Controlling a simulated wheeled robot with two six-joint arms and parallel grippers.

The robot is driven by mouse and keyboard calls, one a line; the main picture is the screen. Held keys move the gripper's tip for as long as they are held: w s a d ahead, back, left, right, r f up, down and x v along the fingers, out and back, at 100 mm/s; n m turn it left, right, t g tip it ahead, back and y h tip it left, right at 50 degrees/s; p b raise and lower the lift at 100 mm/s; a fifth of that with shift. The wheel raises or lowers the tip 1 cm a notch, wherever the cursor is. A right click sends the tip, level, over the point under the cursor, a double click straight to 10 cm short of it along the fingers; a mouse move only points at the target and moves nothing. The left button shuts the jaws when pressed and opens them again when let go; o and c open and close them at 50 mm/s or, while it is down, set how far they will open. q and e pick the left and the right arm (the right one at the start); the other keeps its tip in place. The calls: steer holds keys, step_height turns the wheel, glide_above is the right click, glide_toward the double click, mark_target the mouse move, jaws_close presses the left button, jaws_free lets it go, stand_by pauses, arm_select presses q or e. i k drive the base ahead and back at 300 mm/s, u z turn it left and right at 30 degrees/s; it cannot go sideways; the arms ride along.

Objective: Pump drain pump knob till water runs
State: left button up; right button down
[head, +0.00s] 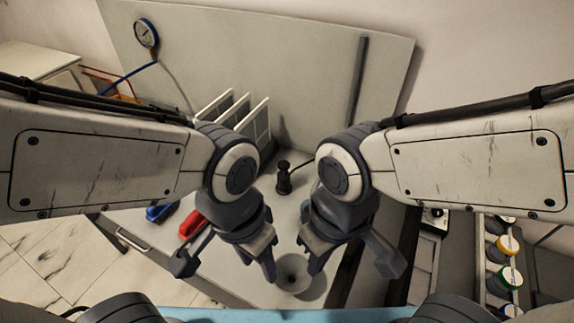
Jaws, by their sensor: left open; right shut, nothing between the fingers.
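The black pump knob (283,178) stands upright on the light bench top, at the middle of the head view, with a thin dark lever or pipe beside it on the right. My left gripper (269,269) is open and empty, pointing down on the near side of the knob and apart from it. My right gripper (316,264) is shut and empty, also on the near side, slightly to the right. I see no running water.
A red block (192,224) and a blue block (160,213) lie at the bench's left. A white rack (240,117) stands behind the knob before an upright panel (300,60) with a gauge (146,34). Colored-capped jars (508,245) stand at the right.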

mark_target(282, 165)
steer(key=k, duration=0.5)
steer(key=u, duration=1.95)
steer(key=i, duration=2.05)
steer(key=z, duration=2.85)
